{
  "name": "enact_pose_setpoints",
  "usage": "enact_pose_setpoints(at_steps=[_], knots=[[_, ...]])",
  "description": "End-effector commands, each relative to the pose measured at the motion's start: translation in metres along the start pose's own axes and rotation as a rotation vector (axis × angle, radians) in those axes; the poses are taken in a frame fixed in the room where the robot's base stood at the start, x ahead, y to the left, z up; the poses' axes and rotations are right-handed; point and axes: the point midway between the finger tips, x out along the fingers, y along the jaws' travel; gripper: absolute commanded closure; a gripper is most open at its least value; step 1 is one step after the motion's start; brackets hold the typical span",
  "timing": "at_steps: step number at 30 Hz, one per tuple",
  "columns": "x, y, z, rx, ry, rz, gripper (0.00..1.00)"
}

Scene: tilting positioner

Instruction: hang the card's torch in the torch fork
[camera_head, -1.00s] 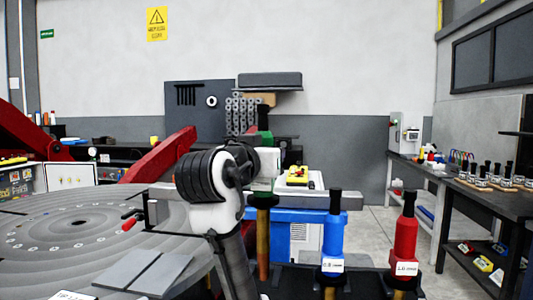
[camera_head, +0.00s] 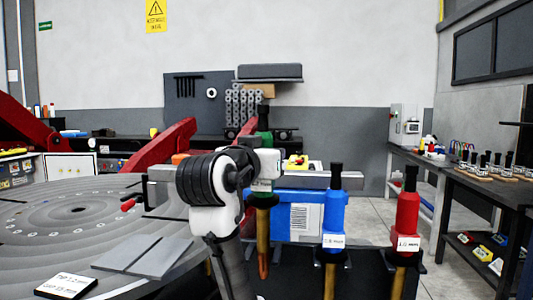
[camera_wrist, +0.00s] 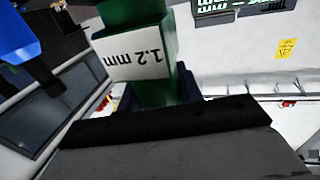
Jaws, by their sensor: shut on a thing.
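The card (camera_head: 66,285) lies on the round turntable (camera_head: 30,240) at the lower left and reads 1.2 mm in part. My gripper (camera_head: 265,170) is shut on the green torch (camera_head: 262,200), which stands upright with its brass neck (camera_head: 263,245) pointing down. Its label reads 1.2 mm in the wrist view (camera_wrist: 133,52). A blue torch (camera_head: 333,215) and a red torch (camera_head: 406,212) stand upright to the right, apart from the green one. My wrist hides part of the held torch. I cannot pick out the torch fork with certainty.
A long grey bar (camera_head: 318,180) runs behind the torches. A red-handled clamp (camera_head: 132,204) and grey plates (camera_head: 150,256) are on the turntable. A blue cabinet (camera_head: 292,212) stands behind. A dark workbench (camera_head: 490,208) is on the right, with open floor before it.

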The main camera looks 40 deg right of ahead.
Motion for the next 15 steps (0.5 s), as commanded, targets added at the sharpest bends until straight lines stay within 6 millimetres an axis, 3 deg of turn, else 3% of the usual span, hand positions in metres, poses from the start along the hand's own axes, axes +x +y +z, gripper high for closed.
enact_pose_setpoints(at_steps=[15], knots=[[-0.001, 0.000, 0.026, 0.002, 0.006, -0.001, 0.87]])
